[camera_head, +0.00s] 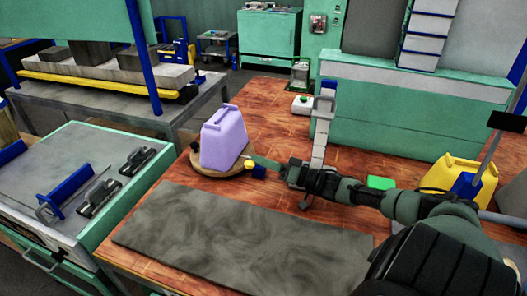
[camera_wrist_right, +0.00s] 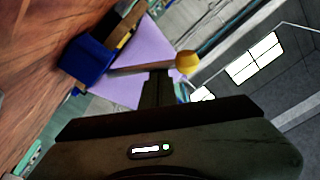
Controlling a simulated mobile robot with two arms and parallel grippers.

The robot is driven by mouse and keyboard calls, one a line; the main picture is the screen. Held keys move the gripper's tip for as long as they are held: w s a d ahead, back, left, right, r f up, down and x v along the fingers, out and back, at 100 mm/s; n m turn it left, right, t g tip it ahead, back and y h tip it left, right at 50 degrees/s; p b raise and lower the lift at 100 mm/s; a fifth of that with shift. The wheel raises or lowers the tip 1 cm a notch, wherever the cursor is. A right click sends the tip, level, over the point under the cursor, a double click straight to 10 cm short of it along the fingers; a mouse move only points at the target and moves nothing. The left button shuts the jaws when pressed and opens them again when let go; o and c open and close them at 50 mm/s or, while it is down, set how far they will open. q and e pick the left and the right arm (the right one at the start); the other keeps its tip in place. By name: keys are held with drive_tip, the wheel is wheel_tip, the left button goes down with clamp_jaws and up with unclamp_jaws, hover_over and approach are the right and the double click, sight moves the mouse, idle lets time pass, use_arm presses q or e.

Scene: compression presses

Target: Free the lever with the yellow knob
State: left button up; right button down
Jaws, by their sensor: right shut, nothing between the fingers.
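A purple canister (camera_head: 224,138) stands upright on a round wooden board (camera_head: 204,170) on the wooden table. The small yellow knob (camera_head: 248,163) shows at the board's right edge; it also shows in the right wrist view (camera_wrist_right: 188,62), at the end of a thin brownish lever (camera_wrist_right: 140,71). A dark blue block (camera_head: 259,173) is close beside the knob; it also shows in the right wrist view (camera_wrist_right: 86,60). My right gripper (camera_head: 262,162) is shut and empty, right beside the knob and block. Whether it touches them I cannot tell. My left gripper is out of view.
A grey mat (camera_head: 240,235) covers the table front. A green block (camera_head: 380,183) and yellow canister (camera_head: 458,177) are by my right arm. A grey bench with black handles (camera_head: 98,197) is at left.

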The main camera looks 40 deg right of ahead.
drive_tip(key=shift+s+a+f, duration=0.15)
drive_tip(key=shift+a+f, duration=0.1)
idle(0.6)
